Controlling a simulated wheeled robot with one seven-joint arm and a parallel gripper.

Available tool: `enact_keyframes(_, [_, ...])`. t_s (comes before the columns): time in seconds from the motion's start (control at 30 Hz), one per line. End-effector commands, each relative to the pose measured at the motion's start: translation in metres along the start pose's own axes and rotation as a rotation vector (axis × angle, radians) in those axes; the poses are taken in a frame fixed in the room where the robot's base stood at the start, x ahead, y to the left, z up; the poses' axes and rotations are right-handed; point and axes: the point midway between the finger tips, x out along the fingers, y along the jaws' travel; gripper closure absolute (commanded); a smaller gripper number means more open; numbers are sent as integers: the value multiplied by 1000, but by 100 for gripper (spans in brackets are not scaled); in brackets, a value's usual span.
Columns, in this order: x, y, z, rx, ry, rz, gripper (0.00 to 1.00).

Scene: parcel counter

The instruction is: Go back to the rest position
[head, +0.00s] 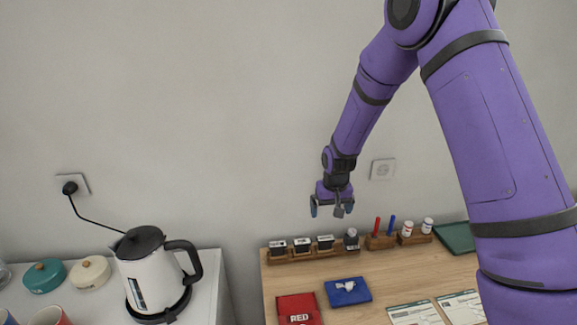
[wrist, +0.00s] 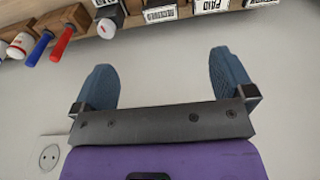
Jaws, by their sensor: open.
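My gripper (head: 331,207) is open and empty, hanging in the air above the back of the wooden counter, in front of the wall. In the wrist view its two blue fingers (wrist: 160,85) stand wide apart with nothing between them. My purple arm reaches in from the upper right of the head view.
A wooden rack (head: 290,257) of stamps, markers and small bottles lines the counter's back edge. A red pouch (head: 298,308), a blue pad (head: 347,292), printed forms (head: 414,313) and a green tray (head: 456,238) lie on the counter. A kettle (head: 150,272) stands on the left cabinet.

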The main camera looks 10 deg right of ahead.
Motion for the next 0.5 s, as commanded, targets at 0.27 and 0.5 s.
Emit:
enact_keyframes(0.27, [-76,10,10,5,47,-11,0])
enact_keyframes(0.5, [-159,24,40,6,96,-20,0])
